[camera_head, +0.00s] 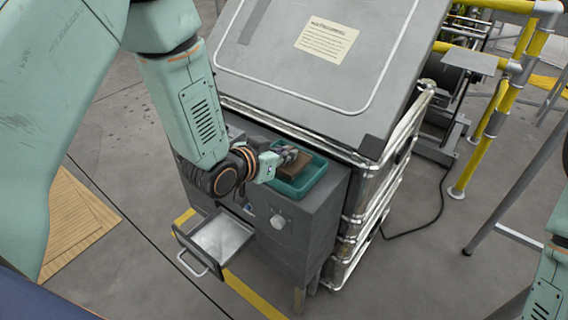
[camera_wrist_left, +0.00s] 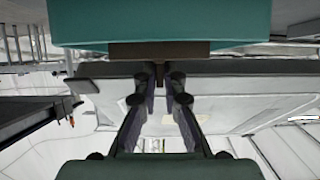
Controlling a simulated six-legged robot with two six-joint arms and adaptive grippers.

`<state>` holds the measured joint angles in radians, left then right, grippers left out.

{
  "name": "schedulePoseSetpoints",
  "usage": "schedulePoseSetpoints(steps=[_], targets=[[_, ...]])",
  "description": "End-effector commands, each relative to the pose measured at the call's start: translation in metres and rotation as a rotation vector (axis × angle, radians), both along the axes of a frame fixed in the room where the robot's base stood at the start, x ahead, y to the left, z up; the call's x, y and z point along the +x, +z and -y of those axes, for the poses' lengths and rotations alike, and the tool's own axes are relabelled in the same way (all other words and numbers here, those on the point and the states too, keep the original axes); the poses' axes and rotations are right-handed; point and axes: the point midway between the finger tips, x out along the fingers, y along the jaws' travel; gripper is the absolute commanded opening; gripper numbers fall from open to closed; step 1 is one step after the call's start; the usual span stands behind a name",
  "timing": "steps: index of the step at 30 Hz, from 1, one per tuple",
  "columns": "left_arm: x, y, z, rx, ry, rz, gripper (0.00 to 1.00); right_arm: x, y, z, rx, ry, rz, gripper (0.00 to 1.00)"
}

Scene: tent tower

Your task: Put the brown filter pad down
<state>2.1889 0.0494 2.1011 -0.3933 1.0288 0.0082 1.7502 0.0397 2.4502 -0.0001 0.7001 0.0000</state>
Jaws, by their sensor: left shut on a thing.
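The brown filter pad (camera_head: 295,166) is at the teal tray (camera_head: 316,178) on top of the grey cabinet. My left gripper (camera_head: 288,155) reaches in from the left and is shut on the pad. In the left wrist view, the fingertips (camera_wrist_left: 160,76) close together at the brown pad (camera_wrist_left: 158,50), seen edge-on against the teal tray (camera_wrist_left: 160,22). Whether the pad touches the tray floor cannot be told. My right gripper is out of view; only part of that arm shows at the lower right.
A large tilted grey panel (camera_head: 290,75) with a label rises just behind the tray. Yellow railings (camera_head: 486,135) stand at the right. Brown sheets (camera_head: 75,225) lie on the floor at left.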

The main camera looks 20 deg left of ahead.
Motion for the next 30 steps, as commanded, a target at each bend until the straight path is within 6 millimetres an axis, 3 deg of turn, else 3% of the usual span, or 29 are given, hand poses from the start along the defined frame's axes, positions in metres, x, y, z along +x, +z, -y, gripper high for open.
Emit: schedulePoseSetpoints(steps=[1, 4, 17, 18, 25, 30], targets=[[-0.001, -0.012, 0.000, 0.000, 0.000, -0.003, 0.00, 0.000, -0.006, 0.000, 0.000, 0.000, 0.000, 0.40], [0.000, -0.022, -0.001, 0.000, -0.001, -0.001, 0.00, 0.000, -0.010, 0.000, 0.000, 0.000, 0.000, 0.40], [-0.001, -0.026, -0.002, 0.000, -0.001, 0.000, 0.00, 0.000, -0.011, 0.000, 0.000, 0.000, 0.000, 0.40], [-0.001, -0.026, -0.002, 0.001, -0.001, -0.001, 0.10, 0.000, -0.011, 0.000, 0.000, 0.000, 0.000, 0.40], [-0.001, -0.026, -0.002, 0.001, -0.001, -0.001, 0.30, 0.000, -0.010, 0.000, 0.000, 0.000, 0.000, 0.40], [-0.001, -0.026, -0.002, 0.001, -0.001, -0.001, 0.31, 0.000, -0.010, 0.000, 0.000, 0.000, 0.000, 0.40]])
